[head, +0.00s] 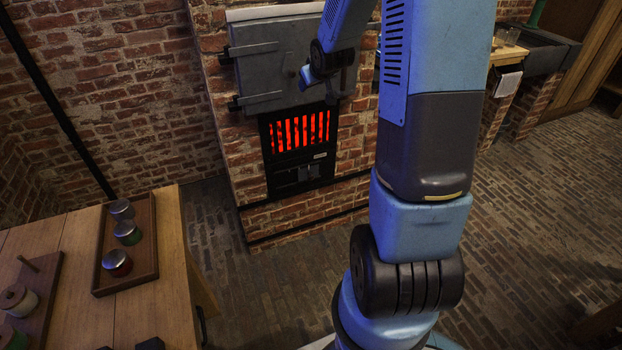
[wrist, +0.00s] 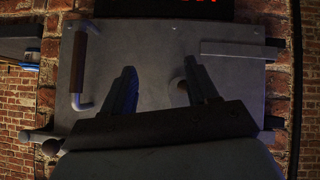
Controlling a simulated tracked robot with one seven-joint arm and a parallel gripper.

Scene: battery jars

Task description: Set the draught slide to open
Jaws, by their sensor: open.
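The draught slide (head: 298,173) is on the dark panel low on the brick stove, under the red glowing grate (head: 299,131). It is small and dim in the head view, and I cannot tell its setting. A small pale label sits at the panel's upper right. My gripper (head: 308,76) is in front of the grey stove door (head: 268,68), above the grate and well above the slide. In the wrist view my gripper (wrist: 162,84) is open and empty, its two fingers apart over the grey door (wrist: 150,60). The slide does not show in the wrist view.
The door has a bar handle (wrist: 84,65) and a strap (wrist: 232,49) in the wrist view. A wooden table (head: 150,310) with a tray (head: 146,272) of several lidded jars stands at left. A stone sink (head: 545,50) is at back right. Brick floor lies clear before the stove.

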